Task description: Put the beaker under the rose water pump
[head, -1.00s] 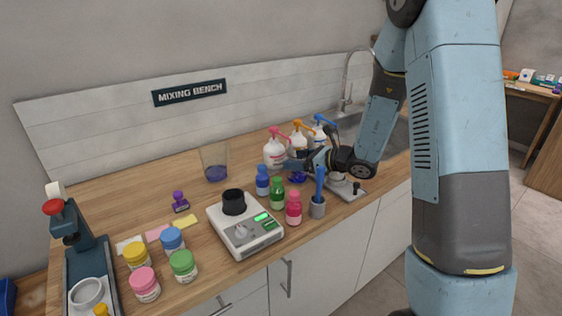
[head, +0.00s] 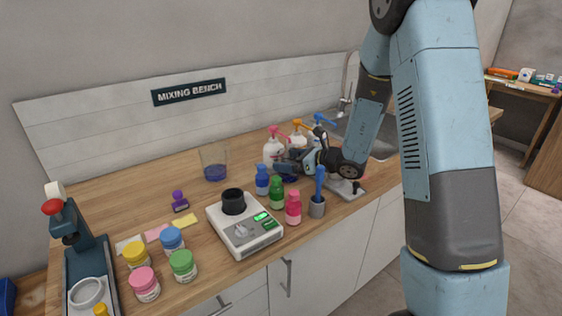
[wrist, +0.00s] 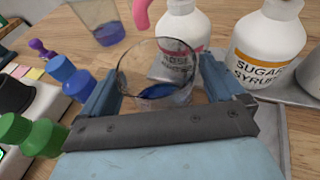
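A clear glass beaker (wrist: 140,80) with something blue at its bottom sits between the two blue fingers of my gripper (wrist: 160,95) in the wrist view. The fingers flank it closely and appear shut on it. The white rose water bottle (wrist: 182,32) stands just behind the beaker, its label partly seen through the glass. Its pink spout (wrist: 141,14) shows above and beyond the beaker's rim; whether it is over the opening, I cannot tell. In the head view, the rose water pump (head: 274,148) is at the left of the pump row, and my gripper (head: 287,168) is in front of it.
The sugar syrup bottle (wrist: 268,40) stands close on the right. Blue (head: 262,180), green (head: 277,192) and pink (head: 293,207) small bottles stand in front of my gripper. Another beaker with blue liquid (head: 214,172) stands left. Open counter lies around it.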

